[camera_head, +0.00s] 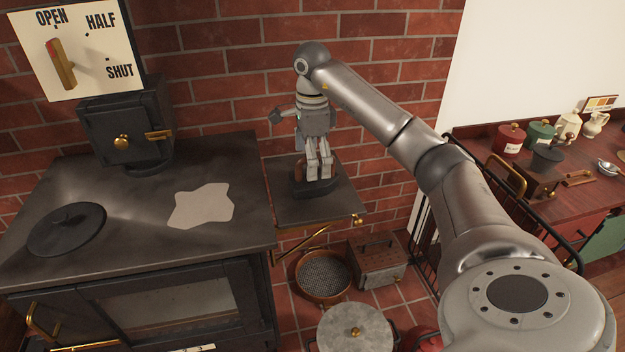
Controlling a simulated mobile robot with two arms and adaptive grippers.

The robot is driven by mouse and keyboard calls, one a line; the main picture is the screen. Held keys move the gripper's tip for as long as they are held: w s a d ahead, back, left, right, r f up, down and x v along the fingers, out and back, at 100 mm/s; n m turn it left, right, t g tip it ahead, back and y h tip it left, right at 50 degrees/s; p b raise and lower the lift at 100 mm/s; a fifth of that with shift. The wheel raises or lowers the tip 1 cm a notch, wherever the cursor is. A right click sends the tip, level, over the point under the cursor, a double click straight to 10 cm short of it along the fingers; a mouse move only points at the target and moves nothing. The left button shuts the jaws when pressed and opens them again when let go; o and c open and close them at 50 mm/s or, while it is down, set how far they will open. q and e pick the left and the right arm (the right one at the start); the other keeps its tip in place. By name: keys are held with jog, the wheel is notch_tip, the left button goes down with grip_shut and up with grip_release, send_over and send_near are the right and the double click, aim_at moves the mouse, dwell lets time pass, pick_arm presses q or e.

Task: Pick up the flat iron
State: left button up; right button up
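The flat iron (302,190) stands on the small dark side shelf (290,211) at the right of the stove. It has a dark base and a brown handle (299,171), partly hidden by my fingers. My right gripper (319,174) points down right over the iron, its fingertips at about the handle. The fingers look close together. I cannot tell whether they grip the handle or only overlap it in the picture. My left gripper is not in view.
The black stove (130,215) with a pale patch (202,205) is at left. A brick wall is close behind. Below the shelf are a round sieve (323,273), a metal box (377,258) and a lidded pot (352,332). A cluttered wooden counter (482,131) is at right.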

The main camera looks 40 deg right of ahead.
jog(key=shift+s+f, duration=0.1)
jog(key=shift+f, duration=0.25)
notch_tip(320, 180, down, 3)
jog(key=shift+f+p, duration=0.1)
jog(key=shift+p, duration=0.75)
jog(key=shift+f, duration=0.5)
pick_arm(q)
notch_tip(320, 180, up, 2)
pick_arm(e)
jog(key=shift+c, duration=0.3)
jog(key=c, duration=1.9)
jog(key=shift+d+r, duration=0.1)
jog(key=shift+r, duration=0.05)
grip_shut()
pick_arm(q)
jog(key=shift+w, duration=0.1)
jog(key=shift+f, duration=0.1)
